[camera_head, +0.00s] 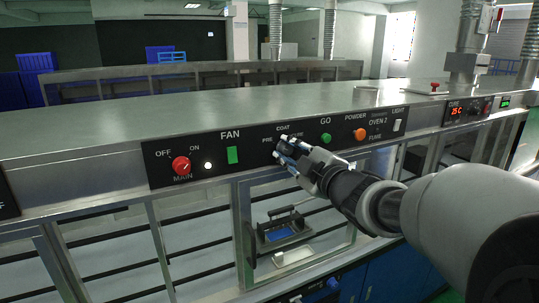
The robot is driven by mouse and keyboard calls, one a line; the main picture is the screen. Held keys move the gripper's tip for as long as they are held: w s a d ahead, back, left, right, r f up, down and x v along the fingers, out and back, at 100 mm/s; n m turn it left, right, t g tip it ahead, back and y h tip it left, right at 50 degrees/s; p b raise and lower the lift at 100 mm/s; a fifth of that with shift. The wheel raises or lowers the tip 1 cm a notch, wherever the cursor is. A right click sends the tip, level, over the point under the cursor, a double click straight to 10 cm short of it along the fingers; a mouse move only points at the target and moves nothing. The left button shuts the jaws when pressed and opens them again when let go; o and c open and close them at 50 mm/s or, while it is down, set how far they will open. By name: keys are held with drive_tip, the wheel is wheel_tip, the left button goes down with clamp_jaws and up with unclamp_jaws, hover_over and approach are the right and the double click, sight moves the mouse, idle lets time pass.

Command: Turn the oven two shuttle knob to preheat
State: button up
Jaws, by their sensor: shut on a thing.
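The oven two control panel (255,152) is a black strip with white lettering on the front of a steel cabinet. The shuttle knob (283,147) sits below the COAT and PRE labels and is mostly hidden by my gripper. My gripper (281,150) reaches in from the right and is shut on this knob, with its fingers on either side of it. The knob's pointer is hidden, so I cannot tell which label it points to. The label to the right of COAT is partly covered.
Left on the panel are a red MAIN knob (181,166), a white light (208,166) and a green FAN switch (232,155). Right are a green GO button (326,138), an orange POWDER button (360,134) and a LIGHT switch (397,125). A glass door (300,232) with a handle lies below.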

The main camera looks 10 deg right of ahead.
drive_tip(key=shift+r, duration=0.15)
drive_tip(key=o, duration=1.1)
drive_tip(key=shift+c, duration=0.2)
drive_tip(key=v, duration=0.8)
